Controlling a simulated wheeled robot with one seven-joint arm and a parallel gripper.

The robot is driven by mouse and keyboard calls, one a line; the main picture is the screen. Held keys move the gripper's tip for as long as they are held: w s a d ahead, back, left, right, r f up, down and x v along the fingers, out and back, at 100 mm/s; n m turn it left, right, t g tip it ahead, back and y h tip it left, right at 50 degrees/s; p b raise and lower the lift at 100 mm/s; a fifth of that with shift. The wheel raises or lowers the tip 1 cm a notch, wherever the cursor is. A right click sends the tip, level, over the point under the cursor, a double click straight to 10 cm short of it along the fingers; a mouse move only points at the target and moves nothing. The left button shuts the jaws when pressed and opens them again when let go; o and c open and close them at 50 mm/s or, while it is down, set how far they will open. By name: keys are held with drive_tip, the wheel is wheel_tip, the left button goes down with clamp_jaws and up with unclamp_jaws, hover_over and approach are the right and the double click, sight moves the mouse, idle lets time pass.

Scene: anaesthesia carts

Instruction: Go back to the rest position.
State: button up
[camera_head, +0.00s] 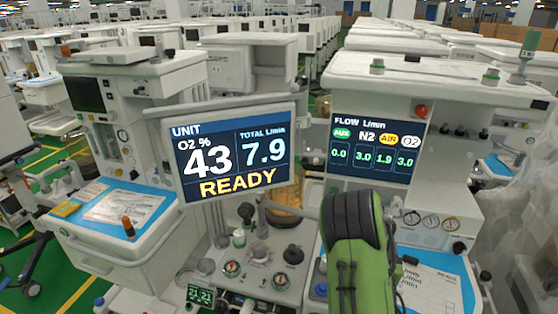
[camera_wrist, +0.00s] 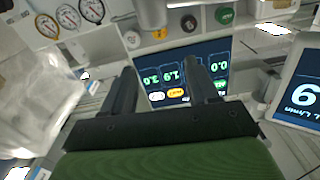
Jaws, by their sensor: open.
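My gripper (camera_wrist: 160,88) shows in the wrist view with its two dark fingers apart and nothing between them. It points toward the flow panel (camera_wrist: 180,72), whose picture is upside down there. In the head view my green and black arm rises at the lower middle, in front of the anaesthesia cart; the gripper itself is hidden there. The flow screen (camera_head: 368,143) reads AUX 0.0, N2 3.0, AIR 1.9 and O2 3.0. The unit screen (camera_head: 232,156) reads O2 43 %, total 7.9 and READY.
Several knobs and gauges (camera_head: 257,252) sit on the cart left of my arm. A blue worktop (camera_head: 440,280) with a paper is at right. Another cart (camera_head: 150,110) stands at left. A translucent plastic-wrapped thing (camera_wrist: 50,95) is near the gripper's left in the wrist view.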

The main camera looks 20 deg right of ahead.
drive_tip(key=s+a+r+n+g+y, duration=0.15)
drive_tip(key=a+r+y, duration=0.25)
drive_tip(key=a, duration=0.4)
drive_tip(key=s+a+r+n+g+y, duration=0.1)
drive_tip(key=a+r+g+y, duration=0.2)
drive_tip(key=a, duration=0.5)
drive_tip(key=s+a+r+n+g+y, duration=0.1)
drive_tip(key=s+a+n+g, duration=0.1)
drive_tip(key=s+a, duration=0.3)
drive_tip(key=s+a+r+n+g+y, duration=0.2)
drive_tip(key=s+a, duration=0.3)
drive_tip(key=s, duration=0.7)
drive_tip(key=shift+s+n+g, duration=0.3)
drive_tip(key=shift+n+g, duration=0.15)
drive_tip(key=shift+n, duration=0.1)
